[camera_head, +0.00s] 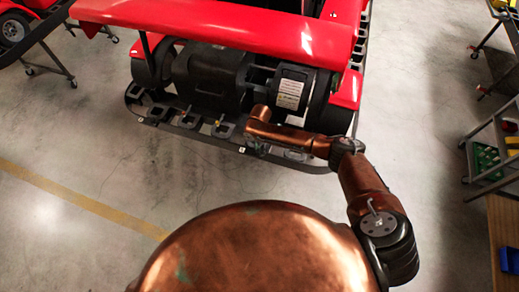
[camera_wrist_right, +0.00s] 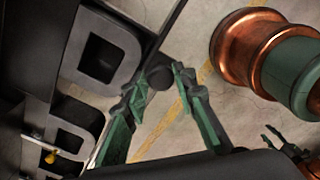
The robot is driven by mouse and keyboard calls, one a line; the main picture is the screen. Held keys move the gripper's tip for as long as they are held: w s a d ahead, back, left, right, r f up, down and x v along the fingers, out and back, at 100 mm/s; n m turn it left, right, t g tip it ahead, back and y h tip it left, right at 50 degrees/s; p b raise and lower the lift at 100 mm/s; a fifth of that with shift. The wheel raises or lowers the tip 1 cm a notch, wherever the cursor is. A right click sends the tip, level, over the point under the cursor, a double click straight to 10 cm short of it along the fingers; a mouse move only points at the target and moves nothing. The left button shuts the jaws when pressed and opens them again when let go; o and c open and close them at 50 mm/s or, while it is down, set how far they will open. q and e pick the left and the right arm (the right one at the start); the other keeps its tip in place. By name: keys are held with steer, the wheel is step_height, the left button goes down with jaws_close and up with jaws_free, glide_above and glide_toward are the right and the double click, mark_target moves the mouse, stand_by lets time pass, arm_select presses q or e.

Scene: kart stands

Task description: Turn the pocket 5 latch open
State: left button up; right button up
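In the head view a dark rail with several square pockets (camera_head: 160,124) runs along the rear of the red kart. Small yellowish latches (camera_head: 218,122) show on it; I cannot read which is pocket 5. My right gripper (camera_head: 252,148) is at the rail, right of these latches, partly hidden by its own arm. In the right wrist view its green-padded fingers (camera_wrist_right: 160,92) are apart, with a dark rounded part of the rail at or behind their tips. Contact is unclear. A yellow latch (camera_wrist_right: 50,157) shows at lower left. My left gripper (camera_wrist_right: 270,138) shows small at the lower right, fingers apart.
The red kart (camera_head: 215,22) with its dark engine housing (camera_head: 210,75) stands right behind the rail. A grey shelf cart (camera_head: 490,150) with green items stands at the right, near a wooden bench (camera_head: 503,235). The floor left of the rail is clear.

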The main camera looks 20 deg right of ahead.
steer(key=o, duration=0.4)
steer(key=shift+r, duration=0.1)
step_height(320, 180, up, 12)
steer(key=shift+f, duration=0.1)
stand_by(0.4)
stand_by(0.3)
